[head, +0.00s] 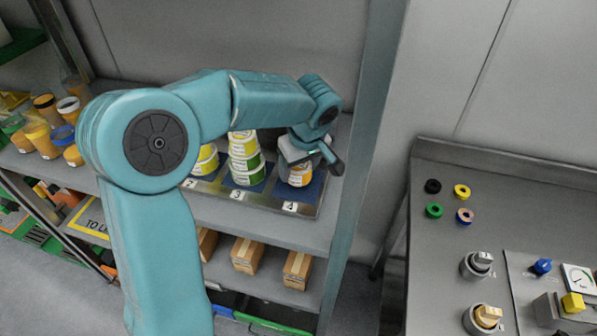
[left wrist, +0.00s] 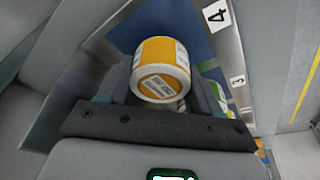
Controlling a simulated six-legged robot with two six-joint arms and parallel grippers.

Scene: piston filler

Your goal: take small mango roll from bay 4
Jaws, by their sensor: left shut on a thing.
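The small mango roll (head: 300,176), with an orange and white label, is at bay 4 on the blue pad, behind the number 4 tag (head: 290,207). My left gripper (head: 305,158) reaches down over it from above and is shut on it. In the left wrist view the roll (left wrist: 161,68) shows its orange side and a white printed label between the jaws, with the bay 4 tag (left wrist: 217,16) beside it. The fingertips are partly hidden, and I cannot tell whether the roll touches the pad. My right gripper is not in view.
Bay 3 holds a stack of yellow-green and white rolls (head: 245,160) just left of my gripper. Cardboard boxes (head: 247,255) sit on the shelf below.

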